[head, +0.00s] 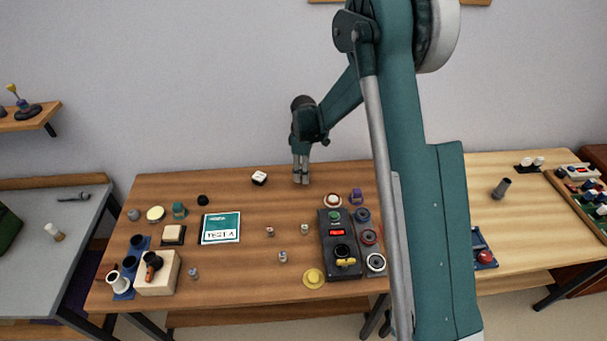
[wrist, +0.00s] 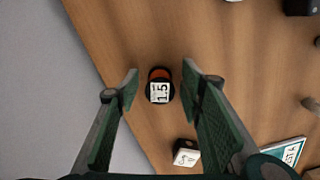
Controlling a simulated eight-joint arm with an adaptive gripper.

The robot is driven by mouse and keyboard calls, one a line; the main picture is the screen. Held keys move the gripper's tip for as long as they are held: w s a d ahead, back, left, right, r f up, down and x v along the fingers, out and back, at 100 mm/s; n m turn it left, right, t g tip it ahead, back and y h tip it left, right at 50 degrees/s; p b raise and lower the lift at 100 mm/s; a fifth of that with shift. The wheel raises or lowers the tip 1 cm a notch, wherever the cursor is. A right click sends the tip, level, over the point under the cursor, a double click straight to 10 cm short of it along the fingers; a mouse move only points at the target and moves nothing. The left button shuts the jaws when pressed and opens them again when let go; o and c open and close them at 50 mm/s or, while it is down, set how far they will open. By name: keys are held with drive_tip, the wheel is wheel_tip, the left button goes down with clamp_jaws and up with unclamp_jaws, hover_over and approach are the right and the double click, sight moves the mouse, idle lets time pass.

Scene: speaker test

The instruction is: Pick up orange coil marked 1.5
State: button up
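The orange coil marked 1.5 (wrist: 160,74) lies on the wooden table in the wrist view, with a black rim and a white label reading 1.5. My gripper (wrist: 160,80) is open, with one finger to the left and one to the right of the coil. Neither finger touches it, and there is a gap on both sides. In the head view my gripper (head: 301,182) points down at the back of the table, near the wall. I cannot make out the coil there; the fingers seem to hide it.
A black block with a white label (wrist: 186,153) lies near the right finger; it also shows in the head view (head: 259,178). The TEST A card (head: 221,229) lies farther forward. A dark control box (head: 340,243) stands to the right.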

drive_tip(key=shift+f, duration=0.35)
idle(0.3)
drive_tip(key=c, duration=1)
